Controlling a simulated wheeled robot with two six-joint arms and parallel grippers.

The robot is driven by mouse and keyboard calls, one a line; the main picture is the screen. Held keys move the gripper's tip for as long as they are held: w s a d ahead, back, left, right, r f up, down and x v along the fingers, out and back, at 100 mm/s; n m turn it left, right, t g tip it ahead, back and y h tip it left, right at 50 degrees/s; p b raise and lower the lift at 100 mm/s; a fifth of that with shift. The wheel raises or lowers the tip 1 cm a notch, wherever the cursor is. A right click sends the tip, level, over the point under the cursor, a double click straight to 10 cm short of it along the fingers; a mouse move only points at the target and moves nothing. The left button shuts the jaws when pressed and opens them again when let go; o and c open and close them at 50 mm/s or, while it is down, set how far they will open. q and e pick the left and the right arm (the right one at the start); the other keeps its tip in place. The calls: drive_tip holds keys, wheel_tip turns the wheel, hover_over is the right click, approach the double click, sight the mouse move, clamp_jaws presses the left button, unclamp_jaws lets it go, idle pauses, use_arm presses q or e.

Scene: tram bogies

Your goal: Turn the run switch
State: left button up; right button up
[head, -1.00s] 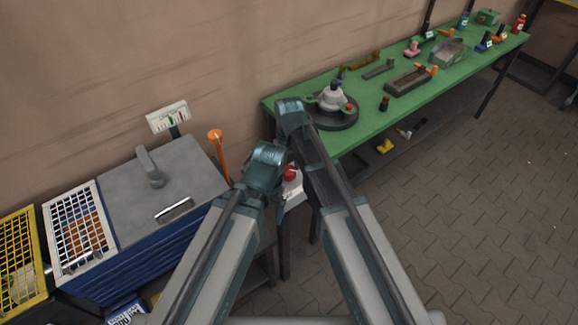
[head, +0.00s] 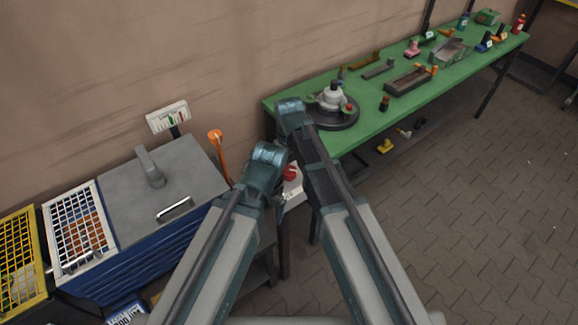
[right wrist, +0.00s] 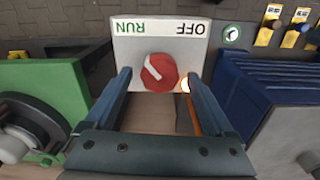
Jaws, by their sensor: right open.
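The run switch is a red round knob (right wrist: 165,74) with a white pointer, on a pale plate (right wrist: 120,45) marked RUN and OFF, which reads upside down in the right wrist view. The pointer slants to the upper left, toward the RUN side. My right gripper (right wrist: 161,88) is open, its two blue fingers on either side of the knob with gaps to both. In the head view a red knob (head: 290,172) on a pale box (head: 292,190) shows between my arms, partly covered by them. My left arm is in view, but I cannot make out its gripper.
A green bench (head: 360,120) with a round dark fixture (head: 335,118) and tools stands to the right. A grey-topped blue cabinet (head: 185,185) with an orange lever (head: 217,150) stands to the left.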

sight(289, 170)
drive_tip(key=shift+r, duration=0.1)
wheel_tip(289, 170, up, 14)
drive_tip(key=p, duration=1.3)
drive_tip(key=shift+f+p, duration=0.2)
drive_tip(key=shift+p, duration=0.2)
drive_tip(key=shift+f, duration=0.15)
wheel_tip(289, 170, down, 13)
drive_tip(key=b, duration=1.3)
drive_tip(key=shift+f+b, duration=0.35)
drive_tip(key=shift+b, duration=0.15)
drive_tip(key=m, duration=0.3)
drive_tip(key=shift+r, duration=0.1)
drive_tip(key=m, duration=0.5)
drive_tip(key=shift+m, duration=0.3)
idle(0.7)
